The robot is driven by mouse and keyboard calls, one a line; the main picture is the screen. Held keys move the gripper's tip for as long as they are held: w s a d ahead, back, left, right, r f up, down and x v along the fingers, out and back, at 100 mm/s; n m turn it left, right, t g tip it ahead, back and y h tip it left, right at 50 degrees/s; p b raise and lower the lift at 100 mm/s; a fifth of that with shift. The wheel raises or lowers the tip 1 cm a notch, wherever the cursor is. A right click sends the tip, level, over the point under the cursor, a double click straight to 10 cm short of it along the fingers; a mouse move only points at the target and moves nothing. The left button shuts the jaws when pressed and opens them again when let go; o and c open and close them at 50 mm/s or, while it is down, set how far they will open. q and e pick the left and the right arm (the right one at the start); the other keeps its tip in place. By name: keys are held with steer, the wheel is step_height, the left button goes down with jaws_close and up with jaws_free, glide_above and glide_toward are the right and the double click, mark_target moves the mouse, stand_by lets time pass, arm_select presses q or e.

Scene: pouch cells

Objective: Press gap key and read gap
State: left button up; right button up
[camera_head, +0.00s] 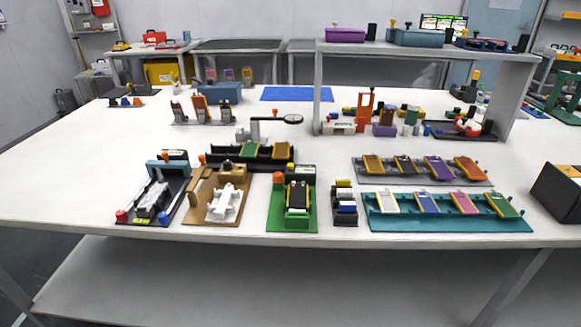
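Neither of my grippers shows in the head view. Several small fixtures stand along the front of the white table. A green fixture (292,215) holds a dark cell with a yellow edge and has an orange knob. A small dark block stack (344,203) with white, blue and yellow parts stands right of it. I cannot tell which part is the gap key, and no gap reading is legible.
A teal rack (448,222) and a dark rack (420,178) hold several coloured pouch cells at the right. A black rack (222,155) lies behind the fixtures. A dark box (559,193) is at the right edge. A raised shelf (430,50) stands behind.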

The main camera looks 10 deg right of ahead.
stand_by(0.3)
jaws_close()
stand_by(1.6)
